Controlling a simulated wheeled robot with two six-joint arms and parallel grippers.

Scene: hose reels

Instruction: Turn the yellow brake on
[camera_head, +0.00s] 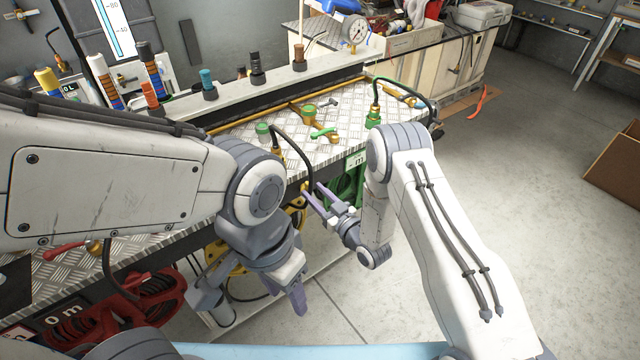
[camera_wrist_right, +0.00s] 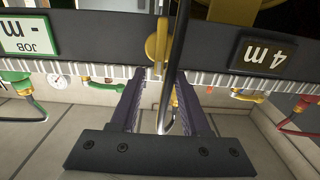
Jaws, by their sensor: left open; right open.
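The yellow brake, as I take it, is the yellow rounded part (camera_wrist_right: 157,45) on the dark bench front in the right wrist view, which is upside down. A bit of yellow (camera_head: 299,203) shows near the right fingertips in the head view; its turned position is unclear. My right gripper (camera_head: 312,192) is open, its fingers pointing at the bench front. In the right wrist view the open fingers (camera_wrist_right: 157,75) lie on either side of a dark hose (camera_wrist_right: 170,75), with the yellow part beyond. My left gripper (camera_head: 298,302) is open, pointing down, lower and apart from the bench front.
A yellow reel (camera_head: 222,258) sits under the bench, partly hidden by my left arm. A red reel (camera_head: 125,312) is at lower left and a green reel (camera_head: 345,190) at right. Green-handled valves (camera_head: 324,135) stand on the bench top.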

